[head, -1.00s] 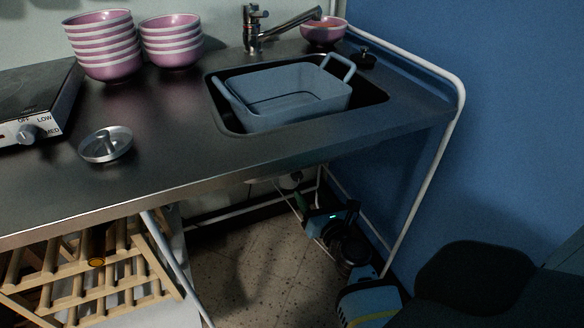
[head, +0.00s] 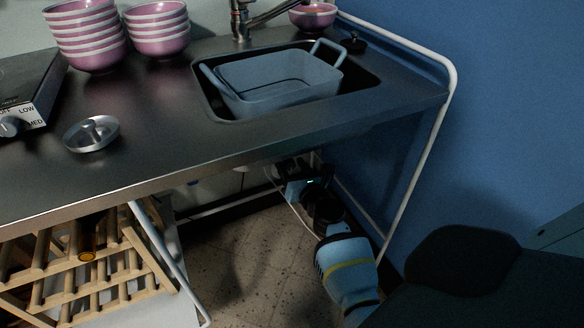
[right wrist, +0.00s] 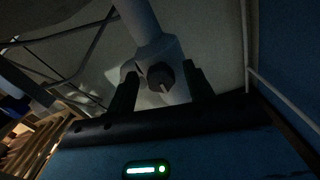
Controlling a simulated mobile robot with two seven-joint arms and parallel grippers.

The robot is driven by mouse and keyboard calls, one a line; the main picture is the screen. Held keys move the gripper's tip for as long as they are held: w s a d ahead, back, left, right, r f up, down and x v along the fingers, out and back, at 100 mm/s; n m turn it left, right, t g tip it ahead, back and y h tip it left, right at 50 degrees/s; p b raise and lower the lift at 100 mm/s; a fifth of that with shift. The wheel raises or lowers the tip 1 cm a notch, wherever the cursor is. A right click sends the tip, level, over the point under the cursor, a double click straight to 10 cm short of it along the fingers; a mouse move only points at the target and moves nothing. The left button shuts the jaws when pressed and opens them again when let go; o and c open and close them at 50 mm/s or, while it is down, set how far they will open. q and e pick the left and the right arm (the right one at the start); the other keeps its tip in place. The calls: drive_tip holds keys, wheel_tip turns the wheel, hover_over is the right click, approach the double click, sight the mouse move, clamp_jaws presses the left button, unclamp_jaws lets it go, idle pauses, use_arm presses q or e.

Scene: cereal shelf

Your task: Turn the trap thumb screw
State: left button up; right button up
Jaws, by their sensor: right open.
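The trap thumb screw (right wrist: 160,76) is a dark knob on a pale grey trap body, below a pale vertical pipe (right wrist: 140,22) in the right wrist view. My right gripper (right wrist: 160,78) is open, with one dark finger on each side of the knob. I cannot tell whether the fingers touch it. In the head view my right gripper (head: 294,172) is under the sink, small and dark, and the thumb screw cannot be made out there. My left gripper is not in view.
The counter (head: 160,150) with a sink holding a blue-grey tub (head: 280,85) is above my right arm. A white frame leg (head: 415,165) stands to the right, by the blue wall. A wooden rack (head: 60,275) is at lower left. Tiled floor (head: 235,265) is open below.

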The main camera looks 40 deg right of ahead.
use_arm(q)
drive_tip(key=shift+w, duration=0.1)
use_arm(e)
drive_tip(key=c, duration=0.9)
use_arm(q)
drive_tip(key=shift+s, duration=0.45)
use_arm(e)
drive_tip(key=shift+c, duration=0.4)
